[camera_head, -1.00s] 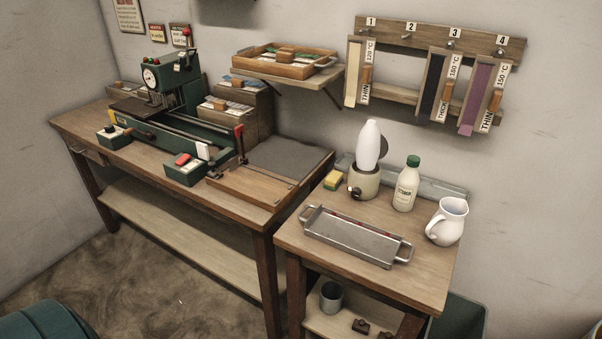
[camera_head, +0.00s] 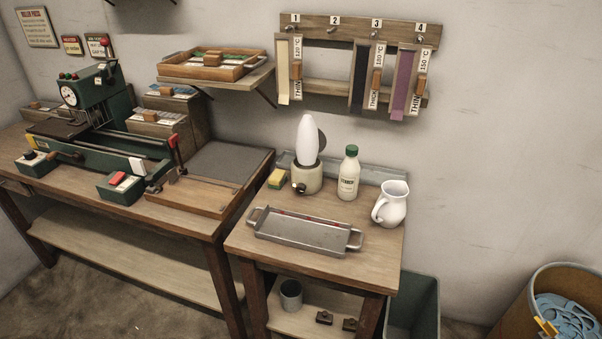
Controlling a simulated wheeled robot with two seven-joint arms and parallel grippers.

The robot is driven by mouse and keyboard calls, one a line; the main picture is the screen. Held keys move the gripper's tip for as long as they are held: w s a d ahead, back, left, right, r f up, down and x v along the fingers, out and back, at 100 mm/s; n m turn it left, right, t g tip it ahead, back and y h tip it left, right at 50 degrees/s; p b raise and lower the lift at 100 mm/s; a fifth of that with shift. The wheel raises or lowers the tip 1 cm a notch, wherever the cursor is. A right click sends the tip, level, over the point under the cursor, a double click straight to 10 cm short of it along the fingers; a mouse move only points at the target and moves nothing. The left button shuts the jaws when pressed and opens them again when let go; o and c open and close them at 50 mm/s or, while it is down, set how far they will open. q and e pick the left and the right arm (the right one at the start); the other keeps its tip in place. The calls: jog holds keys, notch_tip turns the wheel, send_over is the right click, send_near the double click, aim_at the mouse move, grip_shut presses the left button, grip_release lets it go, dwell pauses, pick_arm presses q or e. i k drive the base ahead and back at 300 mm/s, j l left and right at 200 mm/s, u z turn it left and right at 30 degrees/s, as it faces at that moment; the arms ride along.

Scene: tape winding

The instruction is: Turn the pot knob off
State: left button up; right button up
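A small cream pot (camera_head: 308,180) stands on the right-hand wooden table, toward its back left. A small dark knob (camera_head: 299,188) with a light spot sits on the pot's front left side; it is too small to tell its setting. A white rounded cone (camera_head: 307,140) stands upright in the pot's top, and a dark round disc (camera_head: 321,142) shows behind it. Neither of my grippers is in view.
A green press (camera_head: 92,95) stands on the left bench. A bin (camera_head: 570,305) is at lower right.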

aim_at(301, 187)
jog(key=j+z, duration=0.15)
jog(key=z, duration=0.35)
jog(key=j+z, duration=0.15)
jog(key=z, duration=0.35)
jog(key=j+z, duration=0.2)
jog(key=z, duration=0.3)
jog(key=k+j+z, duration=0.2)
jog(key=j, duration=0.2)
jog(key=j+z, duration=0.2)
jog(key=j, duration=0.2)
jog(key=k+j+z, duration=0.4)
jog(key=j, duration=0.25)
jog(key=k+j, duration=0.45)
jog(key=j, duration=0.2)
